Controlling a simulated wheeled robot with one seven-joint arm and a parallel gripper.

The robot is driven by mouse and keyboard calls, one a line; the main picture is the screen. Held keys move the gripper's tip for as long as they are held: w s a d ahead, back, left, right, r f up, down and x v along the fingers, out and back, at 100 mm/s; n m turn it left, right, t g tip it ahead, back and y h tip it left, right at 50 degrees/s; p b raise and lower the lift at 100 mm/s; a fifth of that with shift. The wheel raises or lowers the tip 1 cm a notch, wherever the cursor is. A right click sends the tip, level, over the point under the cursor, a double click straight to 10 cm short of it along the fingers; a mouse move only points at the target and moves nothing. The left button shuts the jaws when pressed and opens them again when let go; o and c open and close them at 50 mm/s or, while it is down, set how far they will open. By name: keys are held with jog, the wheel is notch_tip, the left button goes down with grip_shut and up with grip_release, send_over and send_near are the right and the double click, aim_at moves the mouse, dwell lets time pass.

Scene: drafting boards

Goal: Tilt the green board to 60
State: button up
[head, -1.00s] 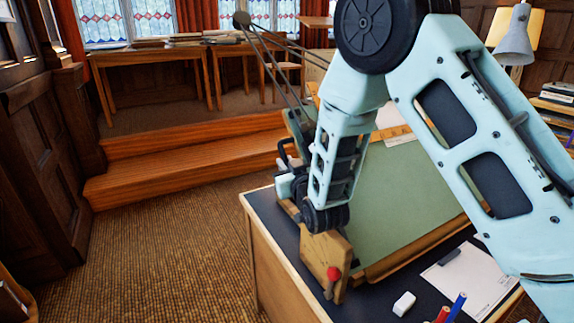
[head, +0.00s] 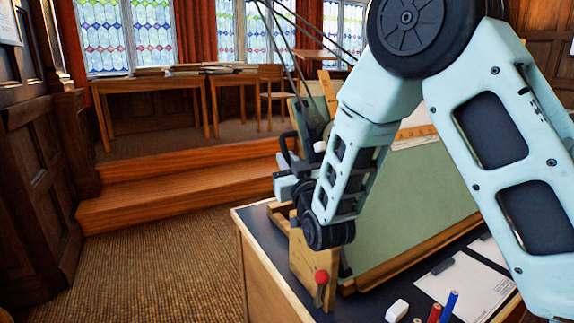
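The green board (head: 415,205) is a pale green drafting surface with a wooden lower ledge, standing tilted on a dark-topped desk. A wooden side support (head: 308,265) with a red knob (head: 321,277) stands at its lower left corner. My gripper (head: 288,150) is at the board's left edge, beyond my wrist. My arm covers much of the board's left and upper parts. The fingers are small and partly hidden, so I cannot tell whether they touch the board or are closed.
A white eraser (head: 397,311), a clipboard with paper (head: 465,283) and red and blue markers (head: 449,306) lie at the desk's front. Thin drafting-lamp-like rods (head: 285,50) rise behind my wrist. Carpet is clear left of the desk, before the wooden steps (head: 180,195).

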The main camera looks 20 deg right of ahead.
jog(key=o, duration=0.4)
jog(key=shift+s+r, duration=0.2)
jog(key=shift+s, duration=0.05)
jog(key=shift+f, duration=0.1)
